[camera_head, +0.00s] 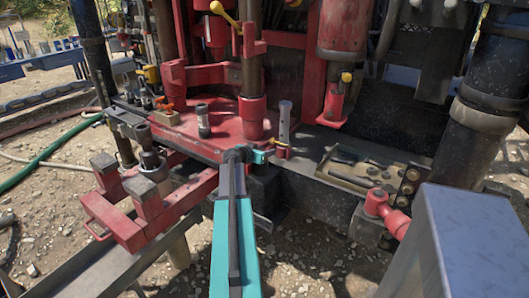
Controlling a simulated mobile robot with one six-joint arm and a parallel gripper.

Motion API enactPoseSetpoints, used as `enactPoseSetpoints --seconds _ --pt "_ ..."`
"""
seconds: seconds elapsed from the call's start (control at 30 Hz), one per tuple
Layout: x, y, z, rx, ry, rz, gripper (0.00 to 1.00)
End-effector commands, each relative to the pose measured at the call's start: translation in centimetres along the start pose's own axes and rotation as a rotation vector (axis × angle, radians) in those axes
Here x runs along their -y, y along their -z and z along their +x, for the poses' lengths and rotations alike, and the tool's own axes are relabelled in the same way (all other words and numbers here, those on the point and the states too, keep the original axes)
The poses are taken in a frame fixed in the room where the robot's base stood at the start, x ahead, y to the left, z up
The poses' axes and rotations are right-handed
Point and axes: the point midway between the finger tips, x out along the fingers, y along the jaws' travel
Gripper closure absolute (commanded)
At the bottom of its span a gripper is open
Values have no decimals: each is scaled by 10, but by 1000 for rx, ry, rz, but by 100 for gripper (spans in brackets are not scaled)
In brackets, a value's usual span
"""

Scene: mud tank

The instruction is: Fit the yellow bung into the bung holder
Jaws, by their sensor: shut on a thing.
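My gripper (261,154) is at the end of the teal arm, small in the picture, at the front edge of the red deck. It is shut, with a small yellow piece (277,142) at its tip that looks like the yellow bung. The gripper hides part of it, and its shape is too small to make out. A grey upright cylinder (284,119) stands just behind and right of the gripper, with a red foot (281,152) below. I cannot tell which part is the bung holder, or whether the bung touches anything.
A tool tray (345,181) lies at right. Red posts and pipes rise behind. A red forked frame (125,222) juts out at left, and a grey box (465,240) fills the lower right.

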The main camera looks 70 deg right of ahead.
Motion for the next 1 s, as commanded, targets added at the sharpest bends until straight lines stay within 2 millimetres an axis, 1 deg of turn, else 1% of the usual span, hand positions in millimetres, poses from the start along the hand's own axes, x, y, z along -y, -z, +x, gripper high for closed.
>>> enactPoseSetpoints --seconds 0.2,0.23,0.33,0.37,0.77,0.87,1.0 --pt "0 0 0 0 0 0 82" --pt "0 0 0 0 0 0 57" --pt "0 0 0 0 0 0 40" --pt "0 0 0 0 0 0 38" --pt "1 0 -2 -1 4 0 38" --pt "2 0 -5 -1 4 0 38" --pt "1 -1 -15 -1 5 1 38"
